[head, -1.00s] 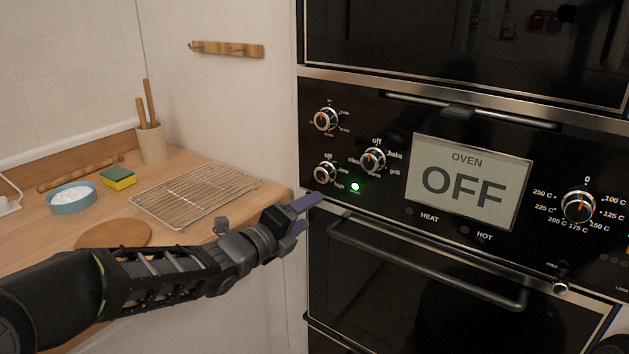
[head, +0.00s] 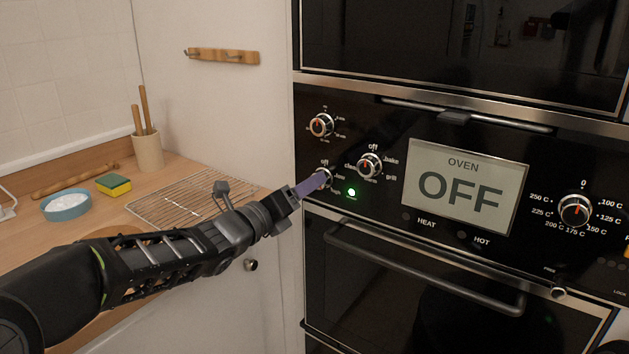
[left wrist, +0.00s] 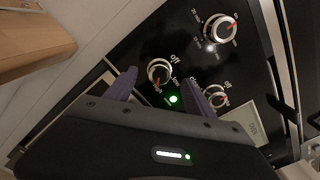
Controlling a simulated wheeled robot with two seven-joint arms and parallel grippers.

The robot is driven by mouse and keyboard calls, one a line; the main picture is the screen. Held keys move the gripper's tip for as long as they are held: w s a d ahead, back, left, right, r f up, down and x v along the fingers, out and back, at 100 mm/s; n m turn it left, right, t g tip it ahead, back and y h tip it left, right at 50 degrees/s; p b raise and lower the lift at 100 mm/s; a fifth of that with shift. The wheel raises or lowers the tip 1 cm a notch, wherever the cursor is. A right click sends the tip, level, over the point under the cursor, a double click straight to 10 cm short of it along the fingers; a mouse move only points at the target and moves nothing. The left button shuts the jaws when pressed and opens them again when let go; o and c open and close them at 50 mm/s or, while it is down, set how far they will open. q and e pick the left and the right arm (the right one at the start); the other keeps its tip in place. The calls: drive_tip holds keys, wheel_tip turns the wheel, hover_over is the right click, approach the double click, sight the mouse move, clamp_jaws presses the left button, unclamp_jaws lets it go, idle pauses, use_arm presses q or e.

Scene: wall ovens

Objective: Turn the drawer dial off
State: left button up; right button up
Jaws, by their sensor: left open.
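The drawer dial (head: 325,179) is the small lower-left knob on the black oven panel, beside a lit green light (head: 351,192). In the head view my left gripper (head: 313,184) covers part of it. In the left wrist view the dial (left wrist: 159,71) shows its silver rim, a red mark and an "off" label. My left gripper (left wrist: 163,80) is open, with its purple fingers on either side of the dial in that view. I cannot tell whether they touch it. My right gripper is not in view.
A timer dial (head: 321,125) sits above and a mode dial (head: 369,165) to the right, close to my fingers. The display (head: 468,187) reads OVEN OFF. A handle bar (head: 425,268) crosses below. A counter (head: 185,172) with a wire rack (head: 165,198) lies left.

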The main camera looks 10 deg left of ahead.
sight(329, 175)
use_arm(q)
drive_tip(key=x, duration=0.4)
drive_tip(key=shift+w, duration=0.1)
drive_tip(key=shift+c, duration=0.5)
drive_tip(key=c, duration=1.2)
